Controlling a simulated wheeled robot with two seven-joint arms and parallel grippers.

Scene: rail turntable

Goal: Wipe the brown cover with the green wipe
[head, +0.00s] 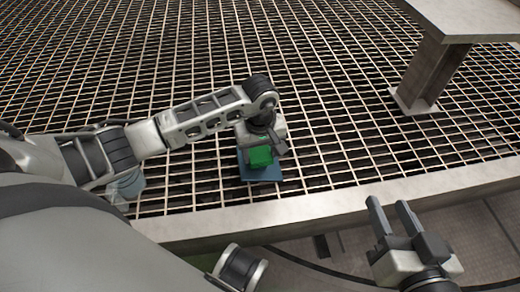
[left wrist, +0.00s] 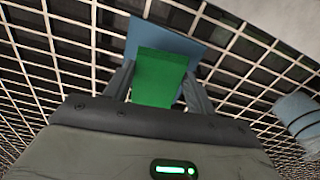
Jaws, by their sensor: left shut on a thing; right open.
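The green wipe (head: 260,157) is a small bright green block in my left gripper (head: 263,148). In the left wrist view, the wipe (left wrist: 158,75) sits between both fingers of the left gripper (left wrist: 157,88), which is shut on it. Under it lies a flat blue plate (head: 262,178) on the grating; it also shows in the left wrist view (left wrist: 152,32). I cannot tell whether wipe and plate touch. No brown cover can be made out in either view. My right gripper (head: 389,204) is open and empty, lower right, apart from the plate.
A metal grating (head: 200,60) spreads across the scene, with a pale beam (head: 330,205) along its near edge. A metal table-like stand (head: 425,75) rises at the upper right. A bluish container (head: 125,188) stands at left, partly behind my arm. The grating around the plate is clear.

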